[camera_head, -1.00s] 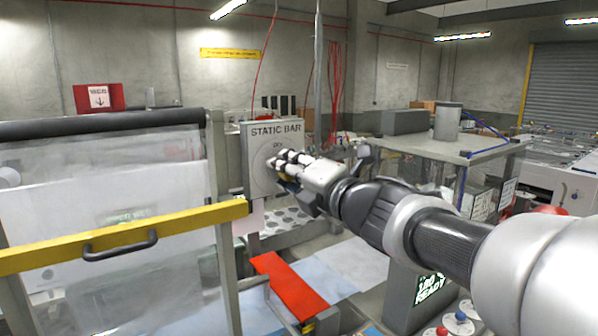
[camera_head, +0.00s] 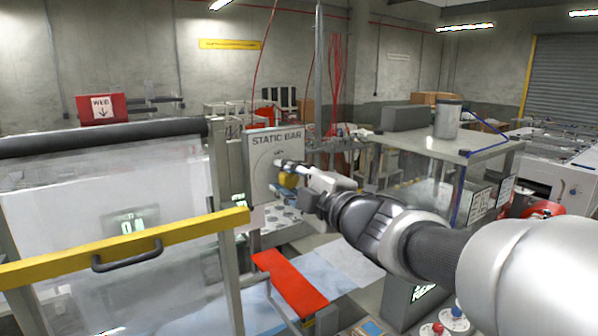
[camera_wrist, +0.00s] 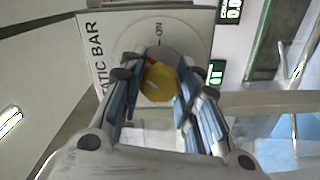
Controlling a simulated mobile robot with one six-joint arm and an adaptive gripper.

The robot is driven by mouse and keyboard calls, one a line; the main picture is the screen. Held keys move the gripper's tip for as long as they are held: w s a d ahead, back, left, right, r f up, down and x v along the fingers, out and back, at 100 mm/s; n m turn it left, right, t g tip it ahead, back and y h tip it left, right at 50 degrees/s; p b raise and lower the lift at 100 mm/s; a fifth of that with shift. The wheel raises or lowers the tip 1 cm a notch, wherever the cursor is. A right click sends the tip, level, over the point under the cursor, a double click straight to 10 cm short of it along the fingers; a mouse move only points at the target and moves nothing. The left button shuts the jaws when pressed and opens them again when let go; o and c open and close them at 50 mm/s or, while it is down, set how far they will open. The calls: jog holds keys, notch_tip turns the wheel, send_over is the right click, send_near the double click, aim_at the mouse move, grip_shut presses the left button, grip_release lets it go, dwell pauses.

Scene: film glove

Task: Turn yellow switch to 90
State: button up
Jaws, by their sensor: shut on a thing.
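The yellow switch (camera_wrist: 159,84) is a round knob on a white panel (camera_head: 264,180) marked "STATIC BAR". In the wrist view it sits between my two blue-padded fingers, with a small red mark at its upper left. The "ON" label and a short line show on the panel (camera_wrist: 188,42) just beyond it. My gripper (camera_wrist: 156,92) is shut on the yellow switch, one finger on each side. In the head view my gripper (camera_head: 288,172) reaches the panel from the right, and some yellow of the knob (camera_head: 288,181) shows below the fingers.
A yellow bar with a black handle (camera_head: 128,256) crosses a clear guard at left. A red step (camera_head: 289,283) lies below the panel. A grey table (camera_head: 440,140) with boxes stands at right. Green-lit displays (camera_wrist: 217,72) sit beside the panel.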

jog(key=m+p, duration=0.3)
jog(key=m, duration=0.2)
jog(key=shift+r+m, duration=0.1)
jog(key=shift+m, duration=0.2)
jog(key=shift+m+p, duration=1.05)
jog(key=shift+m, duration=1.15)
jog(key=o, duration=1.1)
jog(key=v, duration=1.2)
